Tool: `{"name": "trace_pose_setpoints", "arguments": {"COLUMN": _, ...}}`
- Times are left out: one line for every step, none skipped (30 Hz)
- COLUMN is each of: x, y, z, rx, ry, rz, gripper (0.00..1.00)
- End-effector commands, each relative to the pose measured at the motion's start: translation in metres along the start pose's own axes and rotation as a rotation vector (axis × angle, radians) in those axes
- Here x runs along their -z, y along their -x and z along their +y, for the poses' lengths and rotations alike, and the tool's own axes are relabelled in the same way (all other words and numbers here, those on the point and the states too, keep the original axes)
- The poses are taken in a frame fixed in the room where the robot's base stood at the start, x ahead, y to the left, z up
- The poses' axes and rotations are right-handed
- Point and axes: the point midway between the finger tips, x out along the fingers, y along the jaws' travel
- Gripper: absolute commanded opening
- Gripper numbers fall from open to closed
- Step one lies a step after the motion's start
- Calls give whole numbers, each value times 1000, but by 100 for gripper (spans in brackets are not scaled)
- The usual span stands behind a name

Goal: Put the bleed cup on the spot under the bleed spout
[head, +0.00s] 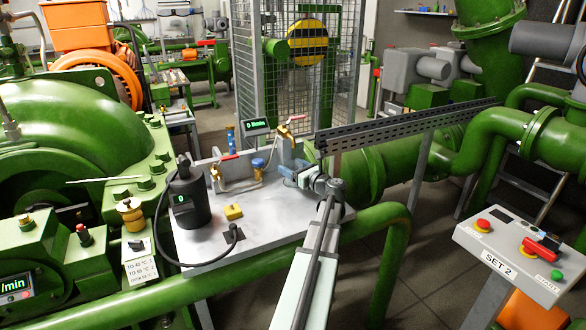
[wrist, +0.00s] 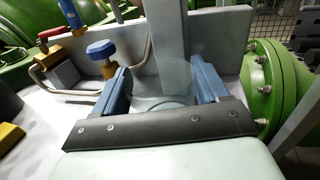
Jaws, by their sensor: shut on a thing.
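My gripper (head: 290,172) is at the back right of the grey bench top, just in front of the upright plate and near the brass bleed spout (head: 284,131). In the wrist view its two blue fingers (wrist: 162,85) stand apart, shut on a pale, see-through round thing (wrist: 166,104), which looks like the bleed cup. Its outline is faint, and I cannot tell whether its base touches the bench. In the head view the fingers hide it. A grey post (wrist: 168,35) rises behind the fingers. The spot under the spout cannot be made out.
A blue-knobbed valve (head: 259,164) and a red-handled brass tap (head: 216,173) stand left of my gripper. A green flange (wrist: 262,85) is close on the right.

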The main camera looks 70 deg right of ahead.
Motion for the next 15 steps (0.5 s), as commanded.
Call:
{"name": "trace_pose_setpoints", "arguments": {"x": 0, "y": 0, "z": 0, "rx": 0, "ry": 0, "rz": 0, "gripper": 39}}
{"name": "trace_pose_setpoints", "arguments": {"x": 1, "y": 0, "z": 0, "rx": 0, "ry": 0, "rz": 0, "gripper": 39}}
{"name": "trace_pose_setpoints", "arguments": {"x": 2, "y": 0, "z": 0, "rx": 0, "ry": -1, "rz": 0, "gripper": 39}}
{"name": "trace_pose_setpoints", "arguments": {"x": 2, "y": 0, "z": 0, "rx": 0, "ry": -1, "rz": 0, "gripper": 39}}
{"name": "trace_pose_setpoints", "arguments": {"x": 3, "y": 0, "z": 0, "rx": 0, "ry": -1, "rz": 0, "gripper": 39}}
{"name": "trace_pose_setpoints", "arguments": {"x": 3, "y": 0, "z": 0, "rx": 0, "ry": -1, "rz": 0, "gripper": 77}}
{"name": "trace_pose_setpoints", "arguments": {"x": 3, "y": 0, "z": 0, "rx": 0, "ry": 0, "rz": 0, "gripper": 80}}
{"name": "trace_pose_setpoints", "arguments": {"x": 3, "y": 0, "z": 0, "rx": 0, "ry": 0, "rz": 0, "gripper": 83}}
{"name": "trace_pose_setpoints", "arguments": {"x": 3, "y": 0, "z": 0, "rx": 0, "ry": 0, "rz": 0, "gripper": 87}}
{"name": "trace_pose_setpoints", "arguments": {"x": 3, "y": 0, "z": 0, "rx": 0, "ry": 0, "rz": 0, "gripper": 90}}
{"name": "trace_pose_setpoints", "arguments": {"x": 3, "y": 0, "z": 0, "rx": 0, "ry": 0, "rz": 0, "gripper": 93}}
{"name": "trace_pose_setpoints", "arguments": {"x": 3, "y": 0, "z": 0, "rx": 0, "ry": 0, "rz": 0, "gripper": 97}}
{"name": "trace_pose_setpoints", "arguments": {"x": 2, "y": 0, "z": 0, "rx": 0, "ry": 0, "rz": 0, "gripper": 99}}
{"name": "trace_pose_setpoints", "arguments": {"x": 2, "y": 0, "z": 0, "rx": 0, "ry": 0, "rz": 0, "gripper": 99}}
{"name": "trace_pose_setpoints", "arguments": {"x": 3, "y": 0, "z": 0, "rx": 0, "ry": 0, "rz": 0, "gripper": 99}}
